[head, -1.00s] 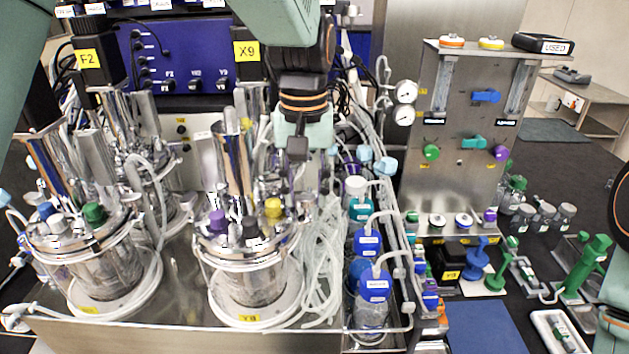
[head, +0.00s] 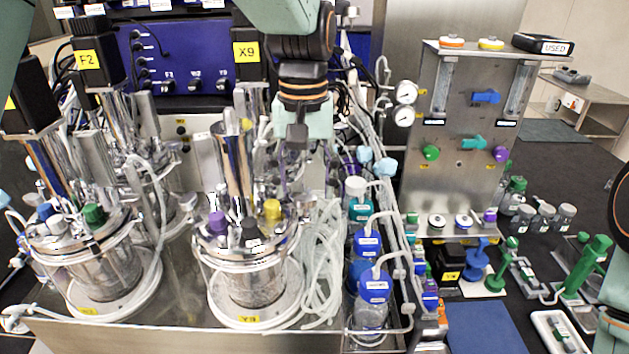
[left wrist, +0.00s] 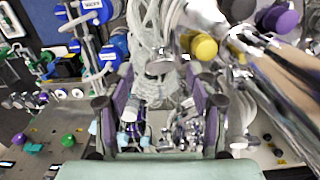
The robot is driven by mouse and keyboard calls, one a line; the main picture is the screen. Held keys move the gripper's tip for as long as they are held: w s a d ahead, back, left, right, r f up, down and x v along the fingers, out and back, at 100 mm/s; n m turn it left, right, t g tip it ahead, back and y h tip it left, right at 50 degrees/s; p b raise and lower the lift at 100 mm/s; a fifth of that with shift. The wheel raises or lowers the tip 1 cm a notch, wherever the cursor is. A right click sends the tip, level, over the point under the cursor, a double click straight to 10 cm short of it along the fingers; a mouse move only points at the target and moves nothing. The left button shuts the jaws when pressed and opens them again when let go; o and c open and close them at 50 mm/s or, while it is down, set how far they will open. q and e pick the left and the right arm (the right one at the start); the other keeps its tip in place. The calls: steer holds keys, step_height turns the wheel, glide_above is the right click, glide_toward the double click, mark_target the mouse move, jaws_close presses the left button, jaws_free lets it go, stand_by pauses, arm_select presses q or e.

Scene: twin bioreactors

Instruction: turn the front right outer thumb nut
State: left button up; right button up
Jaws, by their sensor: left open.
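The front right vessel (head: 250,270) stands on its white base, with purple (head: 217,223), black (head: 250,229) and yellow (head: 272,209) caps on its metal lid. I cannot make out the outer thumb nut for certain in the head view. In the left wrist view a round silver knob (left wrist: 158,62) shows ahead between the fingers, beside the yellow cap (left wrist: 204,46); I cannot tell if it is the nut. My left gripper (head: 298,160) points down, behind and right of the yellow cap. In the left wrist view it (left wrist: 162,82) is open, with nothing gripped. My right gripper is out of view.
Clear hoses (head: 320,250) hang right of the vessel. Blue-capped bottles (head: 372,290) stand in a tray beyond them. The front left vessel (head: 105,270) is close by. A steel valve panel (head: 460,140) stands at the right.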

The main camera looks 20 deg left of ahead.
mark_target(305, 197)
arm_select(q)
step_height(305, 197, up, 6)
steer(key=shift+r, duration=0.25)
steer(key=shift+f, duration=0.1)
stand_by(0.4)
